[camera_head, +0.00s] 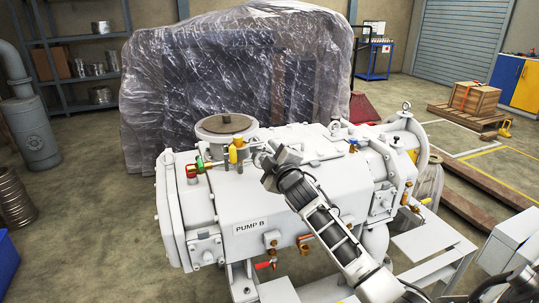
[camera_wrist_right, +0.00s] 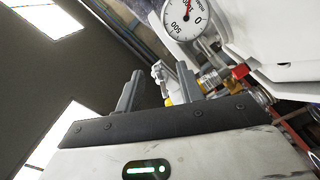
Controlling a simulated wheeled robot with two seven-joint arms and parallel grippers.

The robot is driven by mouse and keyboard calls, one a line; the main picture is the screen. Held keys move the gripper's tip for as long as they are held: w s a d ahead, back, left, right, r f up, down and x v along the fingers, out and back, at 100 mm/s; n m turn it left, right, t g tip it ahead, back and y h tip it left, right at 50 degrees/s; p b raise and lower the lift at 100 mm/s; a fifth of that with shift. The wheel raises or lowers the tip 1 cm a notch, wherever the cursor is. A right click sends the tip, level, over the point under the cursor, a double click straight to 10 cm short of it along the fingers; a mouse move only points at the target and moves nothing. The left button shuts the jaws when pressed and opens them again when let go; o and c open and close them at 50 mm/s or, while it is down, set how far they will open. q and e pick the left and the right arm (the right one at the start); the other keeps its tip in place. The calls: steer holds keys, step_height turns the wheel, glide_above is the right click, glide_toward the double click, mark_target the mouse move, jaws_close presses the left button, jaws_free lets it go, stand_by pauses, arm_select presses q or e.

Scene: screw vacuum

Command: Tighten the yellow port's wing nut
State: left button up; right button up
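The yellow port (camera_head: 236,152) stands on top of the white pump labelled PUMP B, next to a red-and-green fitting (camera_head: 192,171). My right gripper (camera_head: 265,157) is over the pump top, just right of the yellow port. In the right wrist view its two fingers (camera_wrist_right: 160,72) are apart. A small pale fitting (camera_wrist_right: 158,76) with a bit of yellow (camera_wrist_right: 168,102) below it shows between and beyond the fingers; I cannot tell whether it is the wing nut. No contact is visible. The wing nut is too small to make out in the head view. My left gripper is not in view.
The pump body (camera_head: 270,208) fills the middle, with a round flanged inlet (camera_head: 226,125) behind the port. A pressure gauge (camera_wrist_right: 186,18) and a brass fitting (camera_wrist_right: 209,80) sit close by in the wrist view. A plastic-wrapped machine (camera_head: 235,70) stands behind.

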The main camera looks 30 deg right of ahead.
steer(key=b+v, duration=0.1)
steer(key=v, duration=1.5)
steer(key=shift+f, duration=0.1)
steer(key=s+a+f+m+g+y, duration=0.3)
steer(key=s+a+f, duration=0.5)
steer(key=a+f, duration=0.2)
steer(key=s+a+f+m+g+y, duration=0.3)
steer(key=s+a+f, duration=0.5)
steer(key=a+f, duration=0.3)
step_height(320, 180, down, 4)
steer(key=shift+s+f+m+g+y, duration=0.25)
steer(key=shift+s+g+y, duration=0.2)
steer(key=shift+y, duration=0.25)
steer(key=shift+a, duration=0.1)
